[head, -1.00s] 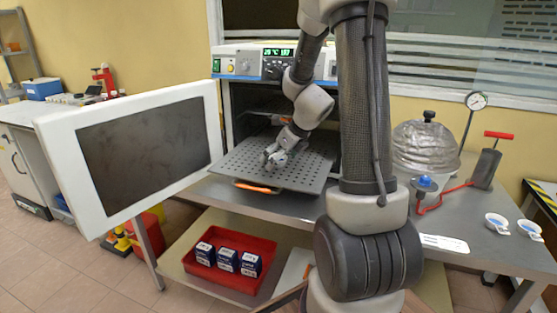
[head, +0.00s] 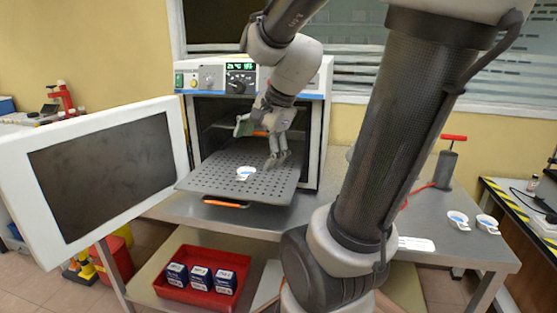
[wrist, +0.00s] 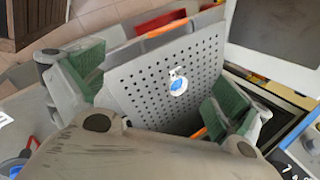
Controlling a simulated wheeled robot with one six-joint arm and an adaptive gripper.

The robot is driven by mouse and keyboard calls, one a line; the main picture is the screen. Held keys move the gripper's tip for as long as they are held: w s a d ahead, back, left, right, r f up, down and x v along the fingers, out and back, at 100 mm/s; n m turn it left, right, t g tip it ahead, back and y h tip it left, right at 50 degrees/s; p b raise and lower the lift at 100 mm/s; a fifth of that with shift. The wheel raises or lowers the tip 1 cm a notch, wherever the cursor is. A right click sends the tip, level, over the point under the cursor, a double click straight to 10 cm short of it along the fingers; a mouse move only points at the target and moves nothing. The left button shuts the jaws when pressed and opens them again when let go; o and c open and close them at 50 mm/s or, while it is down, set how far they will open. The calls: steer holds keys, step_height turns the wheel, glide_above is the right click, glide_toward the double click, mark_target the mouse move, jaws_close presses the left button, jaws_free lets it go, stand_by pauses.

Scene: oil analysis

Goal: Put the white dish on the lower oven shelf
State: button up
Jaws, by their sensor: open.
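The white dish (head: 246,173) with blue contents rests on the perforated lower oven shelf (head: 215,182), which is pulled out of the open oven (head: 255,80). It lies toward the shelf's left middle. In the wrist view, the dish (wrist: 178,84) sits on the holed shelf (wrist: 130,82), between my spread fingers in the picture. My gripper (head: 260,143) is open and empty, above and behind the dish, apart from it. Its green finger pads (wrist: 228,105) show in the wrist view.
The oven door (head: 105,175) stands open at left. Two similar dishes (head: 457,217) (head: 487,224) are on the steel table at right. A red tray (head: 200,290) with several small boxes is on the table's undershelf. A red-handled device (head: 446,163) stands at the back right.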

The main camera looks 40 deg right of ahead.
steer(key=s+a+r+n+h, duration=0.1)
steer(key=s+n, duration=1)
steer(key=n, duration=0.6)
steer(key=shift+s+a+g+h, duration=0.2)
steer(key=shift+g+h, duration=0.1)
steer(key=shift+h, duration=0.1)
